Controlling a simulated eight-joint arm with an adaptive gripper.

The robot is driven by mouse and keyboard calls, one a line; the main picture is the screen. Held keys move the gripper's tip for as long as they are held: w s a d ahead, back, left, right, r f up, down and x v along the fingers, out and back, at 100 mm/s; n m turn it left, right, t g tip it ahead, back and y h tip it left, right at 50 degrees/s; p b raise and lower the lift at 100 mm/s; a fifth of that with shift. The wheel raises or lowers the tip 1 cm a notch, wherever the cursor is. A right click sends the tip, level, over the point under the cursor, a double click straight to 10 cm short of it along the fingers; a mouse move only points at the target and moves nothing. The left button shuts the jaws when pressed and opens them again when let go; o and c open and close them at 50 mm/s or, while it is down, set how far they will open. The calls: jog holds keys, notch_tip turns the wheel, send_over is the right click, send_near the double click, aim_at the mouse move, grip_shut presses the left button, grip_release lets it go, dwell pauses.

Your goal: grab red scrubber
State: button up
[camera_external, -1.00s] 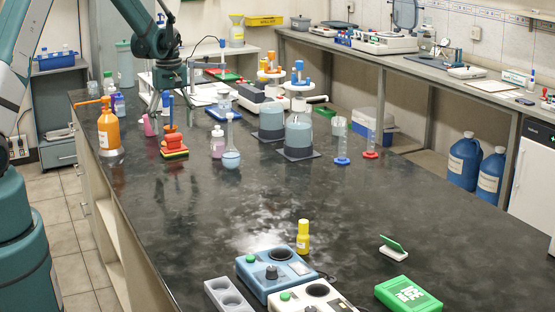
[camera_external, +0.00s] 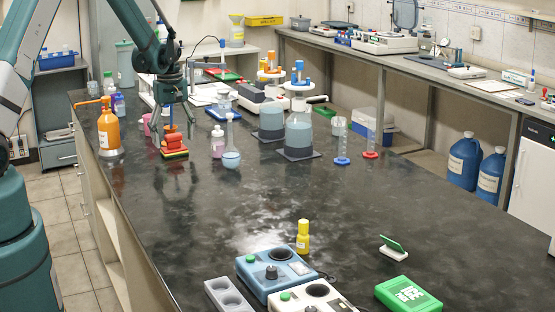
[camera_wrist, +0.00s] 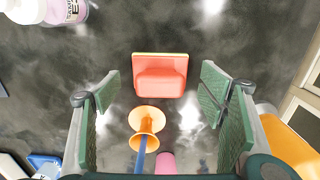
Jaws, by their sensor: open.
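The red scrubber (camera_wrist: 160,80) is a red block with a thin yellow edge. It lies on the dark bench, in the upper middle of the wrist view. In the external view the red scrubber (camera_external: 173,144) shows yellow and green layers below the red. My gripper (camera_wrist: 160,98) is open and empty, its green finger pads to the left and right of the scrubber in the picture. In the external view my gripper (camera_external: 173,116) is above the scrubber. I cannot tell the exact gap.
An orange flared piece with a blue rod (camera_wrist: 147,125) stands between my fingers, close to the scrubber. An orange bottle (camera_external: 109,130) stands to the left. A pink-labelled bottle (camera_external: 217,142) and a round flask (camera_external: 231,158) stand to the right.

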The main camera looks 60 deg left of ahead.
jog(key=shift+f, duration=1.05)
jog(key=c, duration=1)
